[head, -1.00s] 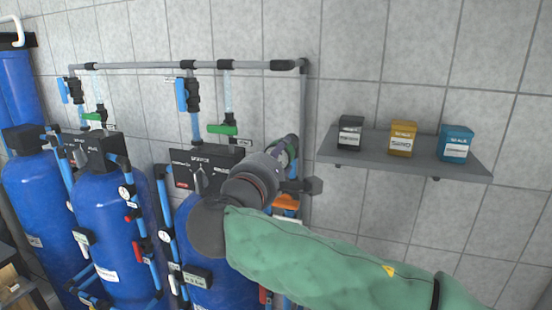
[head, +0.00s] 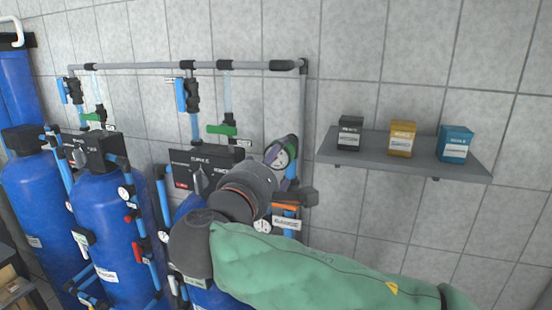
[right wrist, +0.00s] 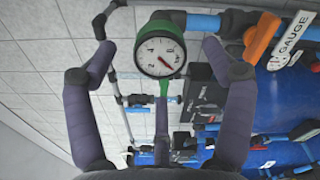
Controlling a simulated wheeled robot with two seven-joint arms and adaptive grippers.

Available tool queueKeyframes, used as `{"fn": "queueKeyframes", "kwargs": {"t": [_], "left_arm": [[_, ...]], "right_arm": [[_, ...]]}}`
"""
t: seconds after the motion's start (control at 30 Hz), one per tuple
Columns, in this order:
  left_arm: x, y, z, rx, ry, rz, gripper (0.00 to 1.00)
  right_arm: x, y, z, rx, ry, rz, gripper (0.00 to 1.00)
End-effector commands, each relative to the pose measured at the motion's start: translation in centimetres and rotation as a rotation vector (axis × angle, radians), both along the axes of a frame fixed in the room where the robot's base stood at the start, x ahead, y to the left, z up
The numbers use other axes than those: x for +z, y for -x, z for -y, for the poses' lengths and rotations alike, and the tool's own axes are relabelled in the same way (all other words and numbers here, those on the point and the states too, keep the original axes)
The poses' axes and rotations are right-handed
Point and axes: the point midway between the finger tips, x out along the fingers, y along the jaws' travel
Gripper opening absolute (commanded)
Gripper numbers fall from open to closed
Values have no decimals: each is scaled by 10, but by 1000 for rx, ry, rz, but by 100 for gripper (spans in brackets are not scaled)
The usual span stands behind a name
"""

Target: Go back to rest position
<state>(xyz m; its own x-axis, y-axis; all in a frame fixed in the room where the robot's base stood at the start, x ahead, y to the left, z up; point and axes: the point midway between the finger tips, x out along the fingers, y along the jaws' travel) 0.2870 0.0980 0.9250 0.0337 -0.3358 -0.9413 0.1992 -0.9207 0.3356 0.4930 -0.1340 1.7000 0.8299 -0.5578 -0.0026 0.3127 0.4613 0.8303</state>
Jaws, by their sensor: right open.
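My right arm, in a green sleeve, reaches from the lower right of the head view to the front of the osmosis rack. My right gripper (head: 285,158) is at the rack's right end, mostly hidden behind its own wrist there. A round gauge (right wrist: 160,50) with a white dial and green body shows between and beyond the fingers. I cannot tell the gap to it. The gauge also shows in the head view (head: 281,156). My left gripper is not in view.
Blue tanks (head: 110,215) with pipes and valves fill the left. A grey pipe frame (head: 190,65) rises above them. A grey wall shelf (head: 375,158) at right holds black, yellow and blue boxes. An orange handle (right wrist: 262,37) is right of the gauge.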

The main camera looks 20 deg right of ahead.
Motion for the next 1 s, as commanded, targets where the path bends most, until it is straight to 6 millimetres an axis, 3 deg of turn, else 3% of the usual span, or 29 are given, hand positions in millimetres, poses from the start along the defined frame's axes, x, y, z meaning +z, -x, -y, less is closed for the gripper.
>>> {"fn": "queueKeyframes", "kwargs": {"t": [0.33,0.53,0.63,0.77,1.0], "left_arm": [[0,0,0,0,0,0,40],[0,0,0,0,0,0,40],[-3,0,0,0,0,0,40],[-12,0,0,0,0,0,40],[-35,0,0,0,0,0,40]], "right_arm": [[1,54,-37,3,0,2,83],[-1,67,-46,0,0,-2,83],[-14,62,-50,10,4,-25,83],[-64,38,-62,47,1,-115,83],[-212,-9,-81,126,-80,-378,83]]}}
